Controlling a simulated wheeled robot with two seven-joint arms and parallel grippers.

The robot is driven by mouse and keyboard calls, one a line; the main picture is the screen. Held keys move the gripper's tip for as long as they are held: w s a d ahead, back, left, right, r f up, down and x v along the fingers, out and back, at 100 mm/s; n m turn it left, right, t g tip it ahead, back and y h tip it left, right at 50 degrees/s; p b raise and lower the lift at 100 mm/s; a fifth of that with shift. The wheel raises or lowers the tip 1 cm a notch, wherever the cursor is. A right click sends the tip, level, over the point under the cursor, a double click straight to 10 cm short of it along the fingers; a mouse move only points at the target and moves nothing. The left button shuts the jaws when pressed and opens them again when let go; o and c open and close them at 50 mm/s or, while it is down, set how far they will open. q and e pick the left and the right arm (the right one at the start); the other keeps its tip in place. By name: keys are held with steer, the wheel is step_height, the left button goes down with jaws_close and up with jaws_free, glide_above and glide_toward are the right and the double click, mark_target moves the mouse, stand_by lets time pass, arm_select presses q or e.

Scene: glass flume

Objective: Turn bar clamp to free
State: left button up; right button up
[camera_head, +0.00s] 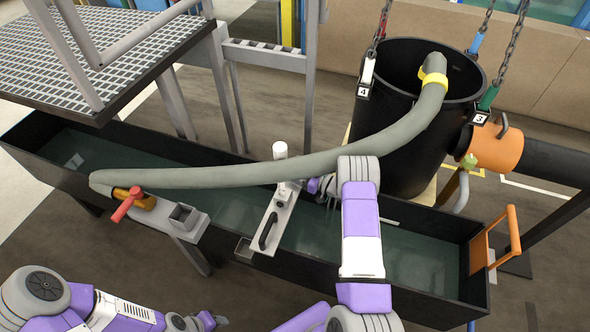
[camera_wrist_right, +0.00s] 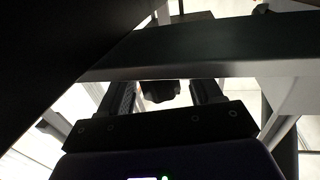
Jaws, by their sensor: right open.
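A light grey bar plate with a dark slot (camera_head: 266,232) lies across the flume, with a white cylinder (camera_head: 280,150) standing by its far end. Which part is the bar clamp I cannot tell for sure. My right gripper (camera_head: 300,186) is at the bar's far right side, its fingers mostly hidden by my wrist. In the right wrist view my right gripper (camera_wrist_right: 166,90) is open, and a dark knob-like part (camera_wrist_right: 160,90) shows between its fingers. Contact cannot be made out. My left arm's end (camera_head: 205,321) is low at the bottom edge; its jaws are unclear.
A grey hose (camera_head: 250,173) runs above the black flume (camera_head: 425,265) from the black barrel (camera_head: 392,125). An orange valve with a red handle (camera_head: 127,204) sits on the near left wall. An orange frame (camera_head: 497,240) stands at the right end. A dark beam (camera_wrist_right: 200,45) crosses the wrist view.

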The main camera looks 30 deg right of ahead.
steer(key=shift+c, duration=0.4)
steer(key=c, duration=0.8)
steer(key=shift+c, duration=0.2)
steer(key=shift+h, duration=0.3)
steer(key=m+t+h, duration=0.1)
steer(key=m+h, duration=0.1)
steer(key=m+t+h, duration=0.1)
steer(key=m+h, duration=0.1)
steer(key=h, duration=0.1)
steer(key=shift+a, duration=0.1)
steer(key=shift+m+h, duration=0.9)
steer(key=shift+h, duration=1)
steer(key=o, duration=0.9)
